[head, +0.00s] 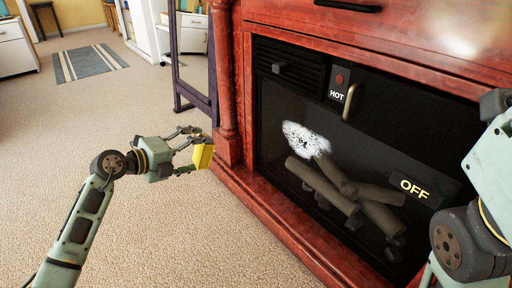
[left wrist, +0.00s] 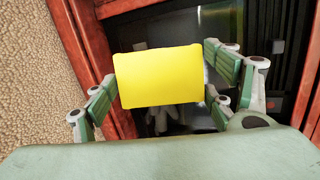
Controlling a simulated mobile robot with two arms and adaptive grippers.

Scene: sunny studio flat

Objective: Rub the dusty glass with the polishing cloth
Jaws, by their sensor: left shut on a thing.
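The polishing cloth is a yellow block-like piece (head: 202,156). My left gripper (head: 193,147) is shut on it and holds it in the air to the left of the fireplace. In the left wrist view the yellow cloth (left wrist: 158,77) sits between both fingers of my left gripper (left wrist: 160,85) and hides part of the glass. The dusty glass (head: 268,135) is the dark front of the fireplace, with a white speckled dust patch (head: 304,140) above the logs. The cloth is apart from the glass. My right arm shows at the right edge; its fingers are out of view.
The red wooden fireplace surround (head: 228,90) frames the glass. A handle (head: 350,101), a HOT label (head: 337,90) and an OFF sign (head: 413,189) are on the front. A dark-framed mirror (head: 194,60) stands behind. Carpet at left is clear up to a striped rug (head: 90,62).

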